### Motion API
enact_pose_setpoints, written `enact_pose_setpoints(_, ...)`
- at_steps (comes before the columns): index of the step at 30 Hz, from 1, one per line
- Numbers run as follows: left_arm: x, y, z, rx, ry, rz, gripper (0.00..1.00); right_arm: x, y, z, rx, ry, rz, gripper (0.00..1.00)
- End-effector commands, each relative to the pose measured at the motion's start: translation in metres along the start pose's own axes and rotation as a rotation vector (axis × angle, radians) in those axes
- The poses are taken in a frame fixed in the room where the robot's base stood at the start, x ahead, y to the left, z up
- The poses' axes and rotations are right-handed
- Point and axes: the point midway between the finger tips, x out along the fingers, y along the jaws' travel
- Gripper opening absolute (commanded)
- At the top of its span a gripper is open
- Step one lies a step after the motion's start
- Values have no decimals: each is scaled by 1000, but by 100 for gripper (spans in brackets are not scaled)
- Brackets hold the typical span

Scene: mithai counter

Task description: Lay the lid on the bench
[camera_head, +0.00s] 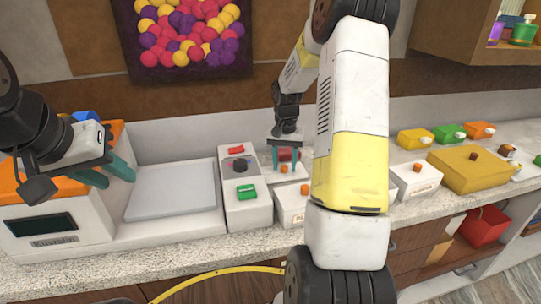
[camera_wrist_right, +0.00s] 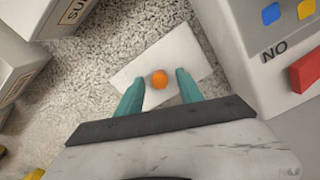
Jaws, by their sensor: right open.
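The lid (camera_wrist_right: 187,52) is a flat white rectangle with a round orange knob (camera_wrist_right: 159,79). In the right wrist view it appears to lie on the speckled bench (camera_wrist_right: 120,50). My right gripper (camera_wrist_right: 159,85) is open, its teal fingers apart on either side of the knob, with a gap to it on each side. In the head view my right gripper (camera_head: 285,157) points down behind the control box, with an orange knob (camera_head: 284,169) just below it. My left gripper (camera_head: 107,175) is open and empty above the left end of the scale.
A control box (camera_head: 247,208) with red and green switches stands beside the lid. White labelled boxes (camera_wrist_right: 20,72) are on its other side. The scale plate (camera_head: 172,190) is bare. A yellow box (camera_head: 470,170) and small coloured boxes stand at the right. My right arm hides part of the bench.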

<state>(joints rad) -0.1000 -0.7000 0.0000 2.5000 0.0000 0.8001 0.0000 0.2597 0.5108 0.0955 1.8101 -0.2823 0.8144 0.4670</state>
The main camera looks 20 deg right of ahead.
Motion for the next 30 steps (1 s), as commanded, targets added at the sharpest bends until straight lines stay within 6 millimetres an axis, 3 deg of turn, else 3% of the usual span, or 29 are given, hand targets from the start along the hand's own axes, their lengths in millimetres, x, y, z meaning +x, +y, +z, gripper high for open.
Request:
enact_pose_setpoints(5,0,0,0,0,0,0,36,-17,0,-1,1,5,-1,44)
enact_pose_setpoints(18,0,0,0,0,0,0,36,-104,0,-1,1,4,0,44)
enact_pose_setpoints(23,0,0,0,0,0,0,36,-120,0,0,0,3,-1,44)
enact_pose_setpoints(26,0,0,0,0,0,0,36,-130,-2,6,-13,14,-7,44)
enact_pose_setpoints(30,0,0,0,0,0,0,36,-161,-7,35,-70,69,-36,44)
